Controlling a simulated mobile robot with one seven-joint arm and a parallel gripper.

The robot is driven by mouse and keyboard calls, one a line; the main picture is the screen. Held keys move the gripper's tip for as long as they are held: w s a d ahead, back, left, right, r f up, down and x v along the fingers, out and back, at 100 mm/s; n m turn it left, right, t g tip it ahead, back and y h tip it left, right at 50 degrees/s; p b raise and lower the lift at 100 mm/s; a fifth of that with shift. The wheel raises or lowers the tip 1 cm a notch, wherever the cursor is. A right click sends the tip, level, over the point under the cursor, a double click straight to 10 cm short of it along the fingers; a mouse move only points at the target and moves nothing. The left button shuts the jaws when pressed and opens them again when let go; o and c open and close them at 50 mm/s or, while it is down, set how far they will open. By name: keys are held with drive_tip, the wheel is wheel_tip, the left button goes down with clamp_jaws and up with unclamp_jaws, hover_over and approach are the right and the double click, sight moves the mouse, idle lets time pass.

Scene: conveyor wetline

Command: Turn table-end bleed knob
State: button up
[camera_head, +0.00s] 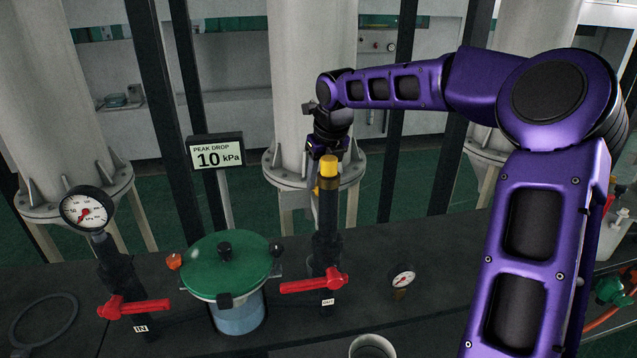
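A yellow cylindrical cap (328,172) tops the black upright pipe (326,240) with the lower tag reading OUT. My gripper (325,155) points down from the arm's wrist at or just behind this cap. Its fingertips are small and partly hidden by the cap, so I cannot tell whether they touch it or how far apart they are. A green knob-like fitting (612,290) sits at the right end of the table, beside an orange hose. No label shows which part is the bleed knob.
A green-lidded vessel (225,262) stands between two red lever handles (135,308) (314,283). A gauge (86,208) is at left, a small gauge (402,276) at right. A display (216,154) reads PEAK DROP 10 kPa. My arm covers much of the right side.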

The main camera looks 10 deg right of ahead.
drive_tip(key=shift+s+f, duration=0.1)
drive_tip(key=shift+f, duration=0.05)
drive_tip(key=shift+n, duration=0.4)
drive_tip(key=shift+a+n+y, duration=0.1)
drive_tip(key=shift+n+y, duration=0.2)
drive_tip(key=shift+n, duration=0.4)
drive_tip(key=shift+a+n, duration=0.2)
drive_tip(key=shift+n, duration=0.3)
drive_tip(key=shift+d, duration=0.25)
